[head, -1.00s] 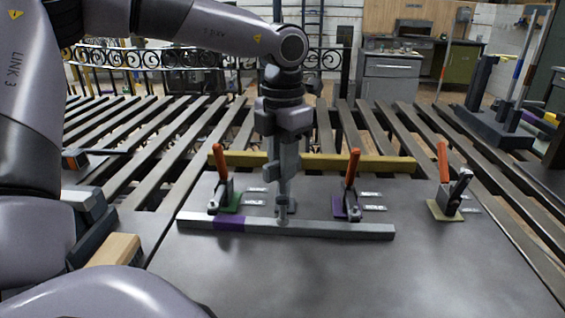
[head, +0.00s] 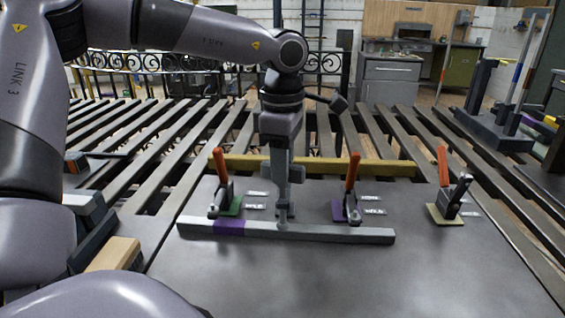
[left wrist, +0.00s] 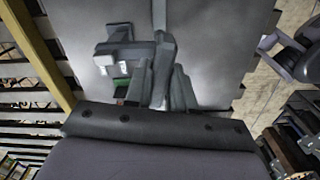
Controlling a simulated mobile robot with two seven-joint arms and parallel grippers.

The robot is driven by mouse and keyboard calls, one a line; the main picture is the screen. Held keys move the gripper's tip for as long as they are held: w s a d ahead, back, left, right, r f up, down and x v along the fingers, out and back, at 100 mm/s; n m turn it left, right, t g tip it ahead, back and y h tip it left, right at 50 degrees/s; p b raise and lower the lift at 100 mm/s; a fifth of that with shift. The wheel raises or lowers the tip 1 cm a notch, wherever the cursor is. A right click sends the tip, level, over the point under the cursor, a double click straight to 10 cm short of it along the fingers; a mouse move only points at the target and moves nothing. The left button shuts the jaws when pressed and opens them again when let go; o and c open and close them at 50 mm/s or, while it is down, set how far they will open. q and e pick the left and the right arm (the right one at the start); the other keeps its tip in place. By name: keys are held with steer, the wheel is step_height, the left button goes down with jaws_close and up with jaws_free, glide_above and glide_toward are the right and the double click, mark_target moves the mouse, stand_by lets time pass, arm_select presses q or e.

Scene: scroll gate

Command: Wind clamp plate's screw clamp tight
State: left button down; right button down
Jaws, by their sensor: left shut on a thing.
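The grey clamp plate (head: 330,275) lies flat, with a grey bar (head: 330,234) along it; the bar has a purple section. My left gripper (head: 284,203) points straight down behind the bar, between the green-based and purple-based clamps. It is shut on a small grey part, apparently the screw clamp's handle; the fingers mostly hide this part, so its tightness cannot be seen. In the left wrist view the fingers (left wrist: 162,88) are close together beside the bar (left wrist: 160,25). My right gripper is not in view.
Orange-handled clamps stand on green (head: 231,207), purple (head: 338,211) and yellow (head: 444,216) bases; the first two flank my left gripper closely. A yellow beam (head: 330,166) runs behind them. The plate's front area is clear.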

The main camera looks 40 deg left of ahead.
arm_select(q)
steer(key=m, duration=0.5)
steer(key=shift+w+r+m+p, duration=0.2)
steer(key=shift+r+m+p, duration=0.1)
steer(key=shift+p, duration=0.05)
steer(key=m, duration=0.5)
steer(key=shift+p, duration=0.3)
steer(key=shift+m, duration=0.4)
steer(key=c, duration=1)
jaws_free()
steer(key=shift+c, duration=0.2)
steer(key=shift+s+f, duration=0.1)
step_height(320, 180, up, 7)
steer(key=shift+r, duration=0.1)
